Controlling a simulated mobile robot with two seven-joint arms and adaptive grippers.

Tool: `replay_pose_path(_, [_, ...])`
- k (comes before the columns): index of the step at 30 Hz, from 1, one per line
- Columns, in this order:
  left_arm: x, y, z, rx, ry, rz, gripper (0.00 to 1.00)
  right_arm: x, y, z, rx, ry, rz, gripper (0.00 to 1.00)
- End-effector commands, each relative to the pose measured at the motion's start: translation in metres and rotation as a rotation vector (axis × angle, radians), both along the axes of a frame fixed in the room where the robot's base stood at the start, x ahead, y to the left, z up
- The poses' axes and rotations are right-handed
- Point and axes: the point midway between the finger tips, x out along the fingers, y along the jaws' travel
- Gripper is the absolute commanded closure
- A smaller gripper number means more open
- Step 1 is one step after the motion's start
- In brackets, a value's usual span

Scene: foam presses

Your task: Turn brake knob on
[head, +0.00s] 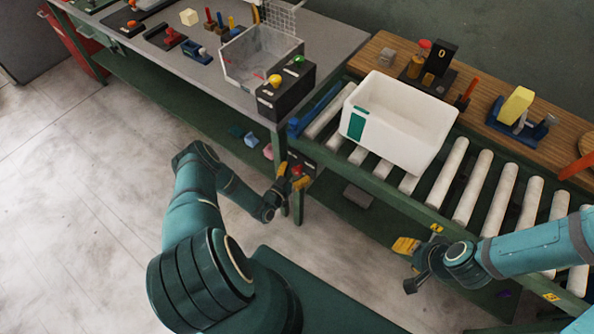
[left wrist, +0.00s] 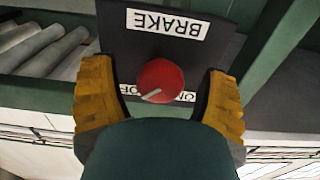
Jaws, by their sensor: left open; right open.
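The red round brake knob (left wrist: 160,80) sits on a black panel (left wrist: 120,50) with a white label (left wrist: 167,23) reading BRAKE, upside down in the left wrist view. A pale mark on the knob points to the lower left, toward partly hidden lettering; "ON" seems to show at lower right. My left gripper (left wrist: 160,84) is open, with one yellow-padded finger on each side of the knob and visible gaps to it. In the head view, my left gripper (head: 288,181) is at the red knob (head: 297,170) below the table corner. My right gripper (head: 410,264) is open and empty beside the conveyor.
A roller conveyor (head: 472,186) carries a white bin (head: 400,125). Left of it stands a grey table (head: 335,38) with a wire-and-clear bin (head: 250,62) and a black button box (head: 287,93). A green table leg (head: 298,205) is close to my left gripper. Floor at left is clear.

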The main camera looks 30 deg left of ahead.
Motion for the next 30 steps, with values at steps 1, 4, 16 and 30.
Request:
replay_pose_path(1, [0.002,0.000,0.000,0.000,0.000,0.001,0.26,0.000,0.000,0.000,0.000,0.000,0.000,0.53])
replay_pose_path(4, [0.005,0.000,0.000,0.000,0.000,0.001,0.26,0.000,0.000,0.000,0.000,0.000,0.000,0.53])
replay_pose_path(16, [0.004,0.000,0.000,0.000,0.001,0.001,0.84,0.000,0.000,0.000,0.000,0.000,0.000,0.53])
replay_pose_path(30, [0.005,0.000,-0.002,-0.068,0.005,0.001,0.95,0.000,0.001,-0.012,-0.002,0.000,0.000,0.53])
